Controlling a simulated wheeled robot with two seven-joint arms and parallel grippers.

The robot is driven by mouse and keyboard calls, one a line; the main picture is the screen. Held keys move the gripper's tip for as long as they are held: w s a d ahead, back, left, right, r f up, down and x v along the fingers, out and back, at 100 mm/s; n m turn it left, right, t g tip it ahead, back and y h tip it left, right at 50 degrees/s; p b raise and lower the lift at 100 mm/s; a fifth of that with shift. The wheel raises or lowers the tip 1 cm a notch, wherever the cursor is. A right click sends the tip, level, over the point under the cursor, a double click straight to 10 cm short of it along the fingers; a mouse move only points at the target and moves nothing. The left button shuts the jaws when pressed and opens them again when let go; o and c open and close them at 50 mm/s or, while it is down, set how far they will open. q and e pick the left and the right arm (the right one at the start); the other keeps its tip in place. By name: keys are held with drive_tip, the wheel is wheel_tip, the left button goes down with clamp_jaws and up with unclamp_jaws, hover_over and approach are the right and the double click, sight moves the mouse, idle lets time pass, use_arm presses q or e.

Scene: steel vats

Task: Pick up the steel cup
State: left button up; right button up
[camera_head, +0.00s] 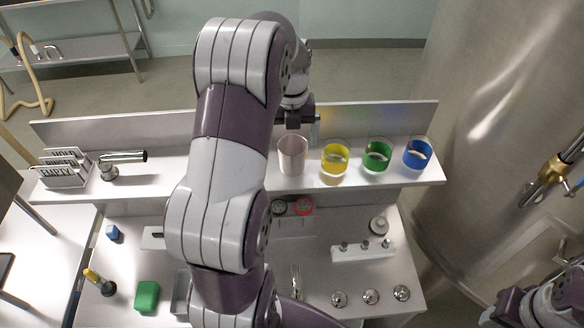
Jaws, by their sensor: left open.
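The steel cup (292,157) stands upright on the raised shelf, left of the coloured cups. It is pale and shiny, with an open top. My left arm reaches across the middle of the view, and my left gripper (301,122) is just behind and above the cup's rim. That gripper is open, seen small and partly hidden by my own wrist. No contact between it and the cup can be made out.
Yellow (335,158), green (377,156) and blue (417,154) cups stand right of the steel cup. A large steel vat (500,110) rises at right. Small items lie on the lower counter.

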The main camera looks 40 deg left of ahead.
sight(292, 153)
use_arm(q)
drive_tip(key=f+p, duration=0.1)
drive_tip(key=f, duration=0.1)
drive_tip(key=f+p, duration=0.1)
drive_tip(key=f, duration=0.1)
drive_tip(key=w+f+p, duration=0.1)
drive_tip(key=f+p, duration=0.1)
drive_tip(key=shift+w+a+f, duration=0.1)
drive_tip(key=shift+a+f, duration=0.1)
drive_tip(key=shift+f, duration=0.05)
drive_tip(key=shift+s+d+f, duration=0.1)
drive_tip(key=shift+s+f, duration=0.1)
drive_tip(key=shift+s+d, duration=0.15)
drive_tip(key=shift+s, duration=0.1)
drive_tip(key=c, duration=0.5)
drive_tip(key=shift+w, duration=0.2)
drive_tip(key=c, duration=0.6)
drive_tip(key=shift+o, duration=0.2)
use_arm(e)
drive_tip(key=r, duration=0.1)
drive_tip(key=w+r, duration=0.1)
drive_tip(key=r, duration=0.3)
drive_tip(key=shift+w+a, duration=0.25)
drive_tip(key=shift+a, duration=0.05)
drive_tip(key=shift+f, duration=0.2)
